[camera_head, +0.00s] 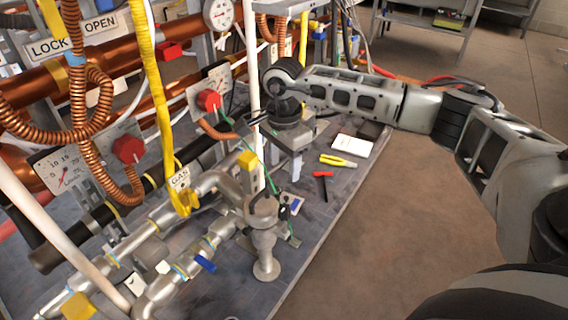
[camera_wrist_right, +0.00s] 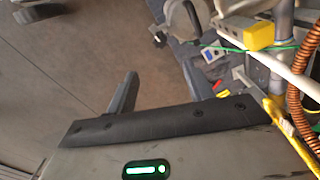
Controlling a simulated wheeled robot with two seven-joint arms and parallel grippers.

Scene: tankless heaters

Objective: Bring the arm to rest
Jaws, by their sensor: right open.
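My right arm reaches in from the right in the head view, over the edge of the grey platform (camera_head: 325,215). My right gripper (camera_head: 286,160) hangs at its end, above the platform near the pipework. Its fingers are small and partly lost against the clutter in the head view. In the right wrist view, the right gripper (camera_wrist_right: 157,88) shows two dark fingers spread apart, with nothing between them but brown floor behind. My left gripper is not in view.
Silver pipes (camera_head: 215,185) with a yellow valve handle (camera_head: 247,160) stand left of my right gripper. Red knobs (camera_head: 209,100), copper coils and a yellow hose (camera_head: 152,90) crowd the left. Yellow-handled pliers (camera_head: 338,160) lie on the platform. Brown floor (camera_head: 390,215) is clear at right.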

